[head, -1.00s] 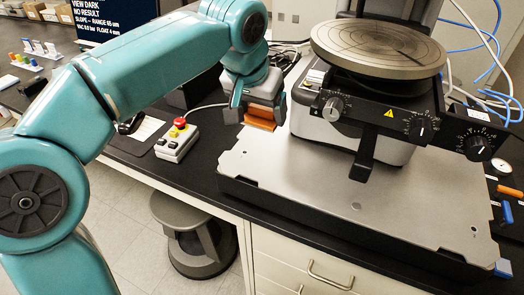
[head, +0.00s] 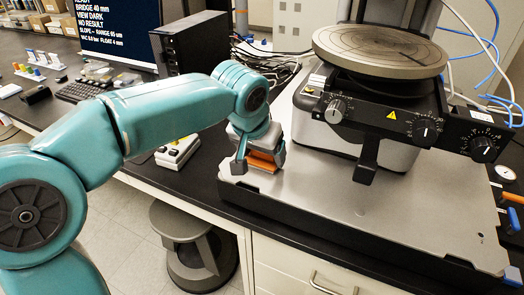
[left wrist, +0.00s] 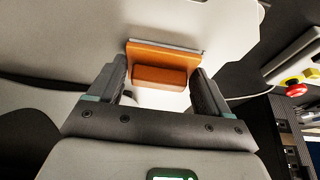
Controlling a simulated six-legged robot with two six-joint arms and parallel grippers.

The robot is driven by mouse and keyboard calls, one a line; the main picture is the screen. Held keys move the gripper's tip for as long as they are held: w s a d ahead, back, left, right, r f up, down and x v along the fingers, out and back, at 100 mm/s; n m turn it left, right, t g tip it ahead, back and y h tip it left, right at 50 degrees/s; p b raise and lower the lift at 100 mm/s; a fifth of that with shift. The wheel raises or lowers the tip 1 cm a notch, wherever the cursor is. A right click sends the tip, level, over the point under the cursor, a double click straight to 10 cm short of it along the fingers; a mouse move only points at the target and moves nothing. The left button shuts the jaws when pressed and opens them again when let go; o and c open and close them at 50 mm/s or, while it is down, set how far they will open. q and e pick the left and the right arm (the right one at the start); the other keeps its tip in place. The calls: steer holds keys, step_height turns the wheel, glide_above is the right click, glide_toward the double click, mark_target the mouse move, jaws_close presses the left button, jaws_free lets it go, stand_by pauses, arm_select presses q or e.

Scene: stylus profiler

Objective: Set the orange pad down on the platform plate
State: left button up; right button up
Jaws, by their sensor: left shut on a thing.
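The orange pad (head: 262,162) is held in my left gripper (head: 258,158), low over the near left part of the grey platform plate (head: 350,205). In the left wrist view the pad (left wrist: 165,52) shows a wide orange face with a raised orange block, and the two fingers stand on either side of that block. The pale plate (left wrist: 215,25) lies behind the pad there. I cannot tell whether the pad touches the plate or hangs just above it. My right gripper is not in view.
The instrument with its round stage (head: 380,50) and dials stands at the back of the plate. A control box (head: 178,152) sits on the black bench to the left. A stool (head: 190,245) stands below. The plate's front middle is clear.

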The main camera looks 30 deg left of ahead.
arm_select(q)
steer(key=o, duration=1.1)
steer(key=shift+c, duration=0.2)
steer(key=shift+w, duration=0.1)
steer(key=shift+r+p, duration=0.35)
steer(key=shift+r, duration=0.1)
steer(key=p+v, duration=0.1)
steer(key=v, duration=1)
steer(key=shift+s+r, duration=0.2)
steer(key=shift+s, duration=0.05)
